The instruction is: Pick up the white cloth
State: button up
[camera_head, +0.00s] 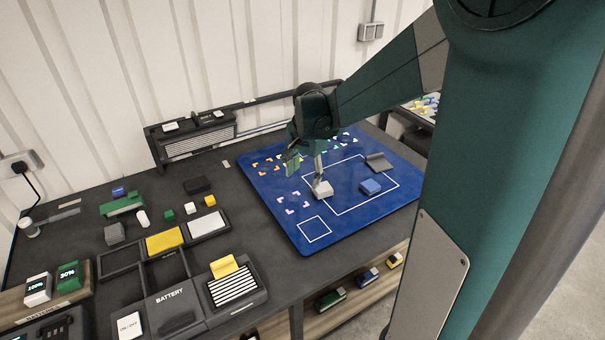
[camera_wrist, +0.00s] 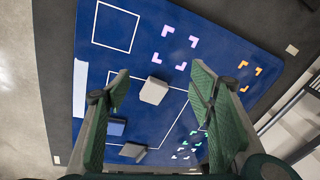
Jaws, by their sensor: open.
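A small off-white, block-shaped piece, which looks like the white cloth (camera_head: 323,190), lies on the blue mat (camera_head: 270,205) at the edge of the large white outline. My gripper (camera_head: 306,173) is just above it and a little behind it in the head view, pointing down. In the wrist view the white cloth (camera_wrist: 153,91) shows between the two spread green fingers (camera_wrist: 160,84), nothing held. One finger partly overlaps the cloth in the head view; I cannot tell if they touch.
A blue block (camera_head: 370,187) and a grey piece (camera_head: 379,163) lie on the mat right of the cloth. Coloured corner marks (camera_head: 293,203) are printed on the mat. Trays, including a yellow-filled one (camera_head: 165,241), and small blocks crowd the table to the left.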

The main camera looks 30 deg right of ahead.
aim_at(323, 187)
jog(key=w+d+f+m+p, duration=0.1)
jog(key=d+f, duration=0.1)
jog(key=d, duration=0.1)
jog(key=w+d+f+m+g+p, duration=0.1)
jog(key=w+d+f+m+p, duration=0.1)
jog(key=d, duration=0.1)
jog(key=w+d+f+m+p, duration=0.1)
jog(key=d+f, duration=0.1)
jog(key=d, duration=0.2)
jog(key=shift+w+m+g+y+p, duration=0.3)
jog(key=shift+m+g+p, duration=0.05)
jog(key=shift+m+g, duration=0.05)
jog(key=shift+w+d+f+m, duration=0.15)
jog(key=shift+d+f+m, duration=0.15)
jog(key=shift+d+f, duration=0.3)
jog(key=shift+f, duration=1.25)
jog(key=shift+f, duration=2.6)
jog(key=shift+c, duration=0.4)
jog(key=c, duration=0.7)
